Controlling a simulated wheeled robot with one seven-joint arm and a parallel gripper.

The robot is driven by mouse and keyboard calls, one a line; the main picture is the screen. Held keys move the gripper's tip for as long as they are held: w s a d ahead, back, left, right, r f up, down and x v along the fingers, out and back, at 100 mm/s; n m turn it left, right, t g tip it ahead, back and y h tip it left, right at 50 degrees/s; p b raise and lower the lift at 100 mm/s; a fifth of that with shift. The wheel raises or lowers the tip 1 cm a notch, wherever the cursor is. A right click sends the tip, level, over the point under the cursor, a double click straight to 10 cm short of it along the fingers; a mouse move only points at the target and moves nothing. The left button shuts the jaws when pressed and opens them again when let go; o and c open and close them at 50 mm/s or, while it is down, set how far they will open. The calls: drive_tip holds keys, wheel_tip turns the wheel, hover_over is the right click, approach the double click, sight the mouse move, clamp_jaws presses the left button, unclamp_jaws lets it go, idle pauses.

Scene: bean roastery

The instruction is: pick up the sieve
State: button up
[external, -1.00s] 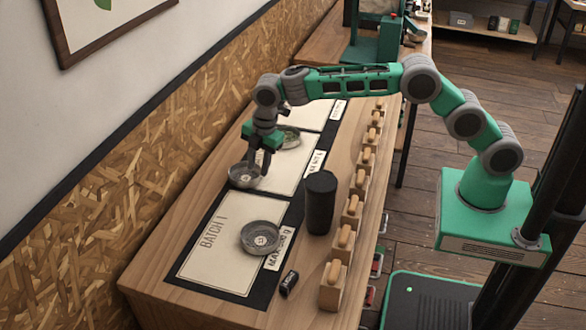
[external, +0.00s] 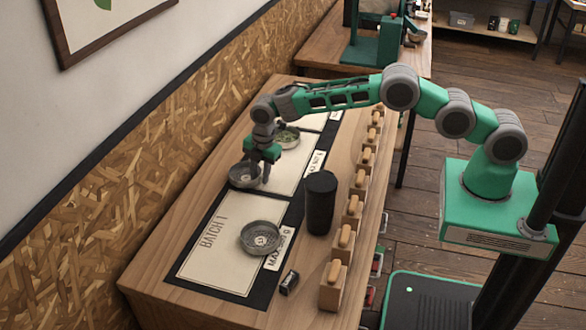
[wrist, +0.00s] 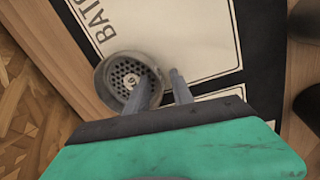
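A round grey metal sieve (external: 237,178) sits on the bench near the wall side, just beyond the BATCH 1 card. In the wrist view this sieve (wrist: 112,76) shows its perforated bottom. My gripper (external: 260,178) is low at its right side, pointing down. In the wrist view my gripper (wrist: 160,80) has its fingers apart, one over the bowl and the other just outside the right rim. Whether the fingers touch the rim cannot be told.
A similar round dish (external: 261,237) lies on the BATCH 1 card (external: 212,255). Another dish (external: 288,138) with green contents lies farther back. A black cylinder (external: 320,203) and a row of wooden blocks (external: 333,288) stand to the right. A small black object (external: 289,283) lies in front.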

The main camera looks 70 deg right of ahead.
clamp_jaws()
idle(1.2)
